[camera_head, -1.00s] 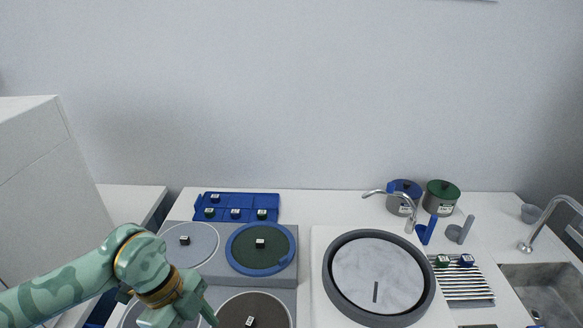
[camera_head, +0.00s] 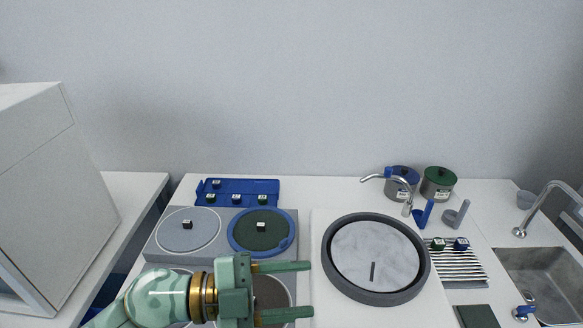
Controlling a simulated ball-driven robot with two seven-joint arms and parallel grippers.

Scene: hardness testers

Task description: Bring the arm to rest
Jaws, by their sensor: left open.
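My left gripper (camera_head: 290,290) comes in from the lower left on a green arm with a brass-coloured ring. Its two green fingers point right, are apart and hold nothing. It is over the near part of the grey panel with round discs (camera_head: 158,248), covering much of the near brown disc (camera_head: 272,291). My right gripper does not show.
Behind it lie a grey disc (camera_head: 188,238) and a blue-rimmed green disc (camera_head: 262,238), each with a small block. A blue rack (camera_head: 268,187) stands behind them. To the right are a round basin (camera_head: 327,268), two pots (camera_head: 438,184), a slatted rack (camera_head: 462,272) and a sink (camera_head: 545,265).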

